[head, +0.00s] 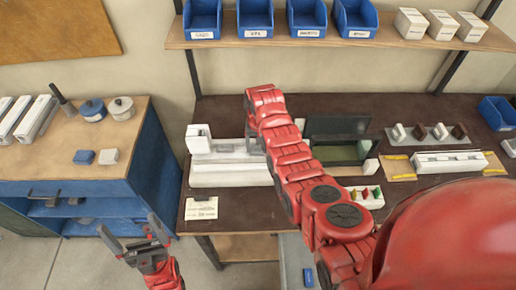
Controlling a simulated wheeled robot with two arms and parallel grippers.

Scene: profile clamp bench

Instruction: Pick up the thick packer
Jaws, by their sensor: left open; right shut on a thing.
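My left gripper (128,226) is open and empty, at the lower left in front of the bench, its two dark fingers spread apart. My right arm reaches across the bench, and its gripper (254,143) points down at the white clamp fixture (228,173) at the bench's left part. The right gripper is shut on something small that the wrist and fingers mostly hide. I cannot tell whether it is the thick packer. No packer is clearly identifiable elsewhere. A small white tray (372,204) with red, yellow and green pieces stands partly behind my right arm.
A dark screen or box (338,134) stands behind my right arm. A white profile (448,162) lies on the right of the bench (232,211). A labelled card (202,208) lies at the front left. A blue cabinet (146,160) is at left; blue bins (254,20) line the shelf.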

